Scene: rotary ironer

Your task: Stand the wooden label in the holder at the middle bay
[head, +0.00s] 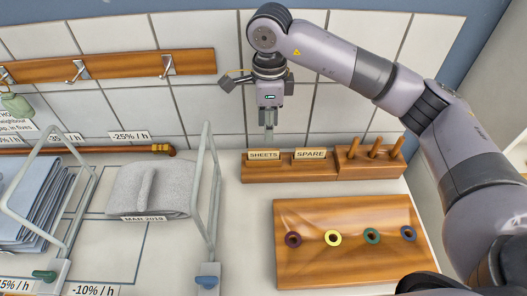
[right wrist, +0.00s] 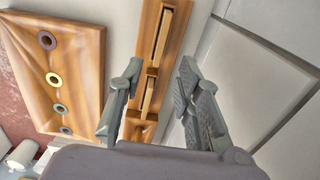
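Two wooden labels stand in the slot of a long wooden rack (head: 290,174) at the back of the counter: one reads SHEETS (head: 263,155), the other SPARE (head: 311,154). They also show edge-on in the right wrist view, SHEETS (right wrist: 163,38) above SPARE (right wrist: 148,94). My right gripper (head: 269,136) points down just above the SHEETS label. In the right wrist view its fingers (right wrist: 160,72) are apart, on either side of the rack line, with nothing gripped. A grey folded towel (head: 150,188) lies in the middle bay; I cannot make out an empty holder there. My left gripper is not in view.
Wire dividers (head: 203,185) stand beside the towel. A wooden board (head: 345,270) with coloured rings lies in front of the rack. A block with several pegs (head: 368,160) adjoins the rack's right end. The tiled wall (head: 330,110) is close behind.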

